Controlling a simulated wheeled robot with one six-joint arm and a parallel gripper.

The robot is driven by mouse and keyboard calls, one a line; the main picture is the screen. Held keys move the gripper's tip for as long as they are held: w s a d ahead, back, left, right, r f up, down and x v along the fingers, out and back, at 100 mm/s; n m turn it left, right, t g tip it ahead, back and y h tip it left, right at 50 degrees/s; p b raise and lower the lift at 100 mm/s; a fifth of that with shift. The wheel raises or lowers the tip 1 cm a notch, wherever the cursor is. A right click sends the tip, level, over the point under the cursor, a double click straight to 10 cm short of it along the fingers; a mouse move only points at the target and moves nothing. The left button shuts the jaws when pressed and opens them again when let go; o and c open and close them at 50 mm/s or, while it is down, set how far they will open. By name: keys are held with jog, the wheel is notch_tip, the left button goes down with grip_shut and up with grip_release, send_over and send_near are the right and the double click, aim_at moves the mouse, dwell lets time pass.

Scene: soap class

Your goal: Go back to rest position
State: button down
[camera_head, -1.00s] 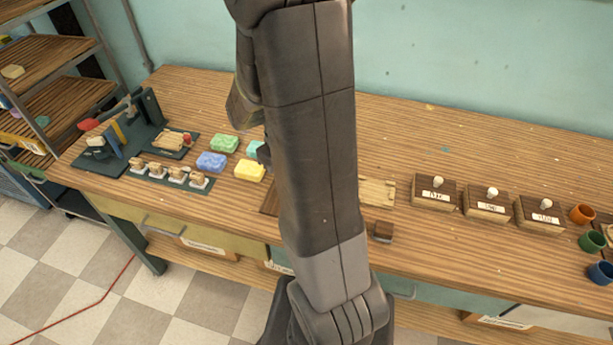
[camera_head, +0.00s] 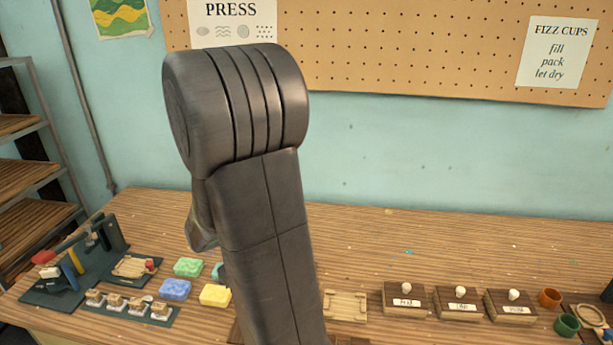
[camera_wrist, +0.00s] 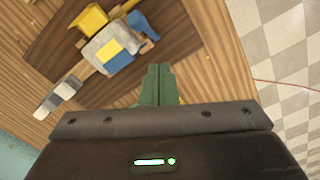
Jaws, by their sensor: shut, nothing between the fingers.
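My gripper (camera_wrist: 158,84) shows at the lower middle of the wrist view, its green fingers together with nothing between them. It points over the wooden table (camera_wrist: 215,60) near the table's edge. In the head view my arm stands large in the middle and hides the part of the table behind it; the gripper itself is not visible there. Under the gripper in the wrist view is a dark wooden board (camera_wrist: 60,35) bearing a tool-like thing with yellow, grey and blue parts (camera_wrist: 108,48). The fingers look apart from it, though the height is hard to judge.
Green (camera_head: 188,267), blue (camera_head: 175,289) and yellow (camera_head: 215,295) soap bars lie left of my arm. A dark press stand (camera_head: 110,232) is farther left. Lidded wooden boxes (camera_head: 404,299) and coloured cups (camera_head: 550,298) stand right. The back of the table is clear.

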jog(key=shift+d+f+b, duration=0.2)
jog(key=shift+f+b, duration=0.95)
jog(key=shift+f, duration=0.45)
jog(key=shift+d+f+b, duration=0.15)
jog(key=shift+f+b, duration=1)
jog(key=shift+f, duration=0.4)
jog(key=shift+r, duration=0.1)
notch_tip(320, 180, up, 7)
jog(key=p, duration=0.6)
notch_tip(320, 180, down, 7)
jog(key=b, duration=0.6)
jog(key=shift+a+f, duration=0.15)
jog(key=shift+f, duration=0.1)
jog(key=a, duration=0.4)
jog(key=shift+w, duration=0.15)
jog(key=shift+a+f, duration=0.2)
jog(key=shift+a, duration=0.3)
